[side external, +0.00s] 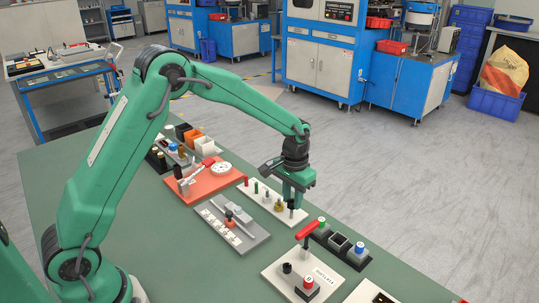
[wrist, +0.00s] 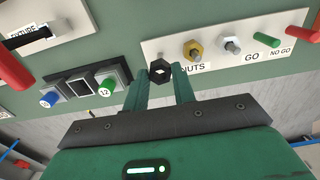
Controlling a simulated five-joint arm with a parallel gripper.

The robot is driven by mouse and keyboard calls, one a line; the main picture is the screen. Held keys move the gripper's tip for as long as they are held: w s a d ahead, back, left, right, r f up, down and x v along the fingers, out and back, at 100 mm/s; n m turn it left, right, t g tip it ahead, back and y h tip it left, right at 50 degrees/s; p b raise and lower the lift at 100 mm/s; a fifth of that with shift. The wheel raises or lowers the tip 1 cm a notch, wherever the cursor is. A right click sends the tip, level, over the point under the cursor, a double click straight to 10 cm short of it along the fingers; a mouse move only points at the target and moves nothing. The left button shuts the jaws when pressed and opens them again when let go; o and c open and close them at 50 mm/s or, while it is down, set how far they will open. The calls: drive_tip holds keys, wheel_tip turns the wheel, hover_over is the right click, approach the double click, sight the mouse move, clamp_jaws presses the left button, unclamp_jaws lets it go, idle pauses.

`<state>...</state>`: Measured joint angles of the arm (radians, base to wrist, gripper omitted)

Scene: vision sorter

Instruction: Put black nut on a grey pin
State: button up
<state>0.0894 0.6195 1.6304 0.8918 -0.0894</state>
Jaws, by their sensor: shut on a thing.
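My gripper (wrist: 162,82) is shut on the black nut (wrist: 160,70), a dark hexagon between the fingertips with a pale centre. The nut is over the end of the white board (wrist: 153,48), by the NUTS label. In the side external view my gripper (side external: 292,201) points down at the near end of the white board (side external: 245,191). A brass nut (wrist: 194,48) and a grey nut (wrist: 231,46) stand on the board beside the black one. I cannot tell whether the black nut touches the board or has a pin in it. I cannot make out a bare grey pin.
Green (wrist: 266,40) and red (wrist: 300,35) gauge pins stand farther along the board. A dark block with blue (wrist: 48,99) and green (wrist: 104,92) round parts is left of my gripper. A red-handled clamp fixture (side external: 308,230) stands close by in the side view.

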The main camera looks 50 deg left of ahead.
drive_tip(key=shift+f, duration=1.05)
idle(1.5)
idle(1.0)
drive_tip(key=o, duration=1.4)
drive_tip(key=shift+c, duration=0.2)
drive_tip(key=shift+a, duration=0.1)
drive_tip(key=shift+r, duration=0.1)
drive_tip(key=shift+r, duration=3.9)
drive_tip(key=shift+r, duration=0.1)
